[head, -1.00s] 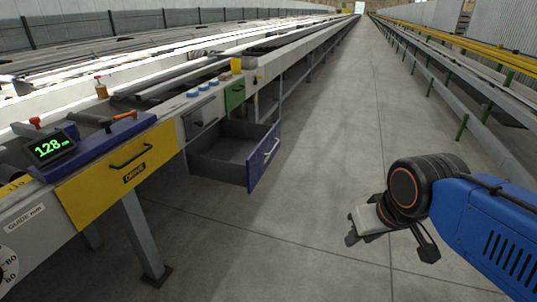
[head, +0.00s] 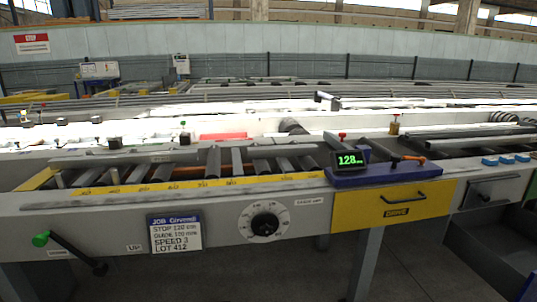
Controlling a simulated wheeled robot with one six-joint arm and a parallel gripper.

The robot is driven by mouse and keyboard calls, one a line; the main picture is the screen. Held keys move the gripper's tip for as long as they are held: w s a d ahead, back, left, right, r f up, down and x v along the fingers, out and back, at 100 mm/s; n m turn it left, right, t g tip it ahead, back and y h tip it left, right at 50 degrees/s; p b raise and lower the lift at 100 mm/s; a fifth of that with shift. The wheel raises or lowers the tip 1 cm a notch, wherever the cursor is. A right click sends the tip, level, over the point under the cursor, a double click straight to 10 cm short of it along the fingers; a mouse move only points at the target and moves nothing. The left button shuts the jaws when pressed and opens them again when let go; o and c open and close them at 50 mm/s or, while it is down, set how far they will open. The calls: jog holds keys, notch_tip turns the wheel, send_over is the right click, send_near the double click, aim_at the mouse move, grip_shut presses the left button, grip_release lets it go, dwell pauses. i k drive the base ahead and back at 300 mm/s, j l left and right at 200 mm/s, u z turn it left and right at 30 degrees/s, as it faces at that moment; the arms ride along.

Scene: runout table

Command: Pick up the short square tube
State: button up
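I cannot pick out a short square tube for certain in the head view. A small pale block-like piece (head: 327,101) stands at the far side of the runout table, too small to tell what it is. Longer grey bars (head: 475,134) lie on the table at the right. My gripper is not in view.
The table's grey front (head: 110,212) spans the view, with a row of rollers (head: 235,160), a dial (head: 264,222), a green-knobbed crank (head: 70,252) and a blue-based display reading 128 (head: 350,160). A yellow drawer (head: 393,207) is shut. A grey drawer (head: 495,250) stands open at right.

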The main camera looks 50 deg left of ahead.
aim_at(309, 149)
jog(key=u, duration=1.6)
